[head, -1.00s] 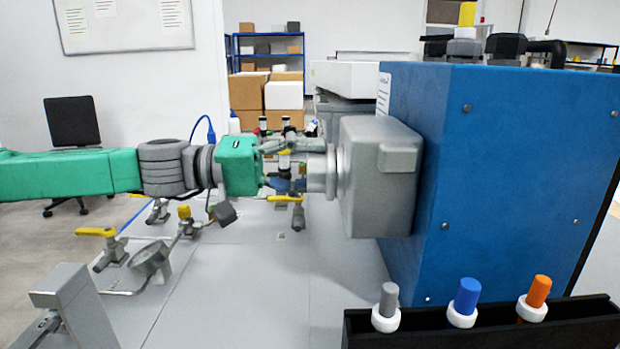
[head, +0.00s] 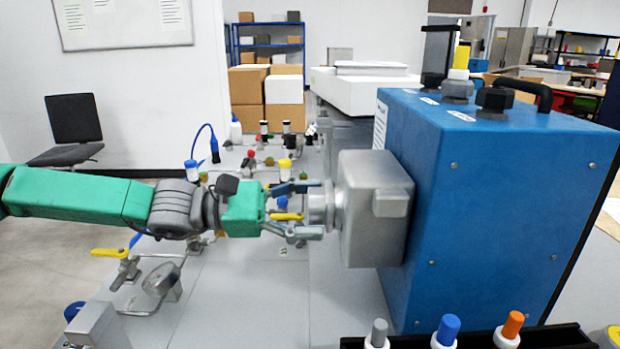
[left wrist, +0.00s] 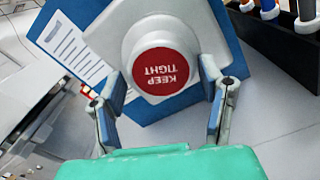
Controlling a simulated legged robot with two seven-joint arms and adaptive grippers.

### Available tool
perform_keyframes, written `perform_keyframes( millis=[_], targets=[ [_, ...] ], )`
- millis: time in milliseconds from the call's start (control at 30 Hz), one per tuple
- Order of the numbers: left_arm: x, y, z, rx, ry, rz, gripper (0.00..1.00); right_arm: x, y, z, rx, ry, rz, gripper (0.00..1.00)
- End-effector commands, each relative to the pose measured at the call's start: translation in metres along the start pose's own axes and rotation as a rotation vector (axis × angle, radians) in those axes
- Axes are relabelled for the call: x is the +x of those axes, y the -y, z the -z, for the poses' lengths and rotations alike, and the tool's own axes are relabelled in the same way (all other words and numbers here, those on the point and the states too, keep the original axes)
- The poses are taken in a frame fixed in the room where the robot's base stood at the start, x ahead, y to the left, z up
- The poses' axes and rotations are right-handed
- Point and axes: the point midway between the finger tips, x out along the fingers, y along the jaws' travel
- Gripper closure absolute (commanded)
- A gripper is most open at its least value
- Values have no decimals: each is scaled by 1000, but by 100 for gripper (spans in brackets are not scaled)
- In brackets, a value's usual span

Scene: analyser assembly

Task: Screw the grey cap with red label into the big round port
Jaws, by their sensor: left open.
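The grey cap (head: 318,206) sits at the left face of a grey housing (head: 372,240) on the blue analyser (head: 490,190). In the left wrist view, the cap's round red label (left wrist: 161,71) reads "KEEP TIGHT", upside down. The big round port is hidden behind the cap, so I cannot tell how deep the cap sits. My left gripper (head: 310,209) is open and faces the cap from the left. In the left wrist view its fingers (left wrist: 163,84) stand apart on either side of the cap, with visible gaps. My right gripper is not in view.
A black rack (head: 470,341) with grey, blue and orange-topped vials stands at the front right. Yellow-handled valves (head: 110,253) and a gauge stand on the grey table at left. More fittings stand behind my left gripper. The table below it is mostly clear.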

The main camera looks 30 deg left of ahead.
Motion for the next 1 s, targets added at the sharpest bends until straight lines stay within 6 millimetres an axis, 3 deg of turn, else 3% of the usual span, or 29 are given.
perform_keyframes(
  millis=[33, 300, 433, 667, 700, 867, 1000],
  targets=[
    [0, -1, -4, -109, -4, 1, 38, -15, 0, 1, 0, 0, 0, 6],
    [0, 3, 0, -588, -7, -5, 38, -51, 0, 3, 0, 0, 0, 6],
    [0, 5, 3, -686, -5, -5, 38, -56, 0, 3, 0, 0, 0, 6],
    [0, 6, 6, -696, -4, -6, 38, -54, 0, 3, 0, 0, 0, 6],
    [0, 6, 6, -695, -4, -6, 45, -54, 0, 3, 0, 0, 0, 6],
    [0, 4, 7, -694, -6, -9, 100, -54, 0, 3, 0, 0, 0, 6],
    [-1, 2, 8, -690, -6, -11, 100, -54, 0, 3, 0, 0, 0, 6]
  ],
)
